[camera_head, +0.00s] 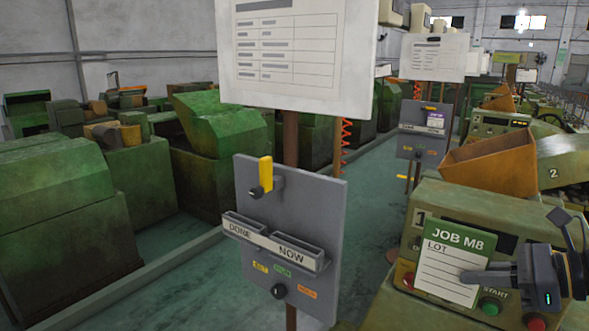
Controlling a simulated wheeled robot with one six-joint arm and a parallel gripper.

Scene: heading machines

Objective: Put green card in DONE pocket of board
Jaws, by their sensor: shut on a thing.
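The green card (449,262) has a green header reading JOB M8 and a lined white part marked LOT. My gripper (488,279) is at the right and is shut on the card's right edge, holding it upright in front of machine 1. The grey board (333,225) stands on a post left of the card, clearly apart from it. Its DONE pocket (240,229) is the left one, and its NOW pocket (291,252) is beside it on the right. No card shows in either pocket.
The board carries a yellow handle (266,174) above the pockets and a black knob (278,291) below. A white sheet (296,55) hangs above it. Machine 1 (425,225), with a green START button (490,307), is close behind the card. Another board (421,130) stands farther back.

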